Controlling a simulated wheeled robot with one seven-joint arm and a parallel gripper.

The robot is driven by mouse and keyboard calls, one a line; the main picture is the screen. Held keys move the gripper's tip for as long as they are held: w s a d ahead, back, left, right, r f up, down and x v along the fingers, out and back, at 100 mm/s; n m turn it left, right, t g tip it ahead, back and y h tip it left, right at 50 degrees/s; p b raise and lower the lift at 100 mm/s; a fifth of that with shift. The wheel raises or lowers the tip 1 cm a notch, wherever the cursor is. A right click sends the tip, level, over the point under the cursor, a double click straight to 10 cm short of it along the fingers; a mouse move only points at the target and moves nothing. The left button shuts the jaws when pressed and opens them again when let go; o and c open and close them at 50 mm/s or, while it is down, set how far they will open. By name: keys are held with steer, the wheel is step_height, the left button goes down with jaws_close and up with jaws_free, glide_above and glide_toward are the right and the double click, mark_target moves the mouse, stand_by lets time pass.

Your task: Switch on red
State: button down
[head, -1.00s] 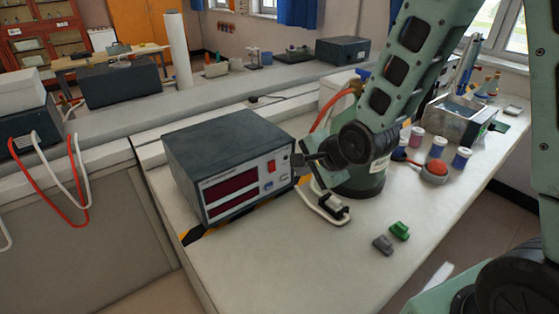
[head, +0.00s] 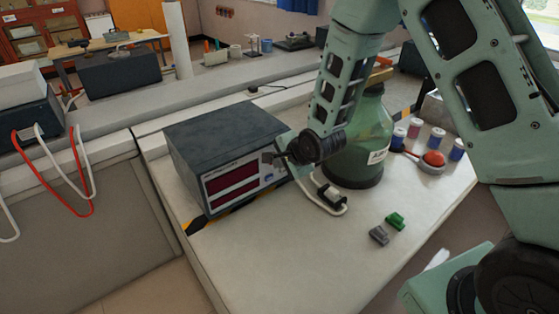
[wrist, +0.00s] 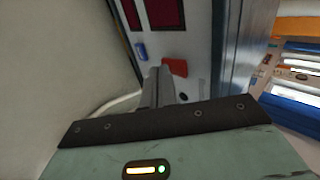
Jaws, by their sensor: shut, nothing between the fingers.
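The dark grey box with two dark red displays (head: 222,130) stands on the bench, its light front panel facing me. In the wrist view its red switch (wrist: 175,67) shows on the panel, with a blue part (wrist: 141,51) nearby. My gripper (head: 272,158) is shut and empty, its fingers at the upper right of the panel. In the head view the gripper hides the red switch. In the wrist view the fingertips (wrist: 160,72) are close beside the switch; I cannot tell whether they touch it.
A large green bottle (head: 358,135) stands just behind and right of my gripper. A cable with a black-and-white connector (head: 332,197) lies in front. A green block (head: 395,221) and a grey block (head: 379,236) lie on the bench. Several small jars stand at right.

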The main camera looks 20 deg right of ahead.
steer(key=shift+w+t+b, duration=0.15)
steer(key=shift+t+b, duration=0.15)
steer(key=shift+b, duration=0.3)
steer(key=shift+r+p, duration=0.6)
steer(key=shift+r, duration=0.2)
